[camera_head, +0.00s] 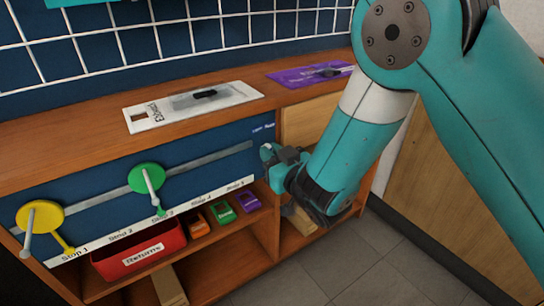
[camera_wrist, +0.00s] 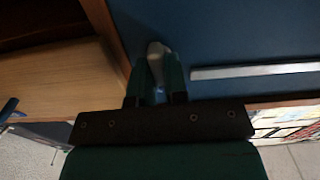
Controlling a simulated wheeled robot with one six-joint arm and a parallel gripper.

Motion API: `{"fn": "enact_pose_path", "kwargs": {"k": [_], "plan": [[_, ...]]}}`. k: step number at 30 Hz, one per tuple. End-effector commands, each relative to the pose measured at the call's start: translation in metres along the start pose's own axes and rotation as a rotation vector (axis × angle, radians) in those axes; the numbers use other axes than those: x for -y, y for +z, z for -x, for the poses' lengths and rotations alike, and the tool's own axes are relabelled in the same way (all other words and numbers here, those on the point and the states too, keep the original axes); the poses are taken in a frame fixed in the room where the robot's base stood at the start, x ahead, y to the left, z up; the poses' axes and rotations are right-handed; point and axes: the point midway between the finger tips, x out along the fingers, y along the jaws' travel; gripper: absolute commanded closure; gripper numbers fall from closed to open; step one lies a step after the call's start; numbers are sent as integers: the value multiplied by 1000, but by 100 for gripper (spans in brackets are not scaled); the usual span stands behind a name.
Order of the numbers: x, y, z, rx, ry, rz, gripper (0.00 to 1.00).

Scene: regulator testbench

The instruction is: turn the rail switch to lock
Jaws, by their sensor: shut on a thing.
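The rail switch is a small light grey lever (camera_wrist: 156,49) on the blue panel, seen between my fingertips in the wrist view. My gripper (camera_wrist: 158,68) is shut on it, one green finger on each side. In the head view my gripper (camera_head: 268,153) is at the right end of the blue panel (camera_head: 215,145), just below a small white label (camera_head: 263,128) too small to read surely. There the switch is mostly hidden by my gripper, and its exact angle cannot be told.
A grey rail (camera_head: 205,160) crosses the panel, with a yellow disc (camera_head: 40,217) and a green disc (camera_head: 146,178) bearing levers. A white card (camera_head: 150,116) and a purple card (camera_head: 295,75) lie on top. A red bin (camera_head: 140,250) stands on the shelf below.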

Motion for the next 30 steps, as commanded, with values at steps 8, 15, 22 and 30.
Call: {"fn": "enact_pose_path", "kwargs": {"k": [8, 15, 22, 30], "plan": [[1, 1, 1, 0, 0, 261, 100], [2, 1, 1, 0, -1, 472, 100], [3, 1, 1, 0, -2, 625, 100], [3, 1, 1, 0, -2, 724, 100]]}}
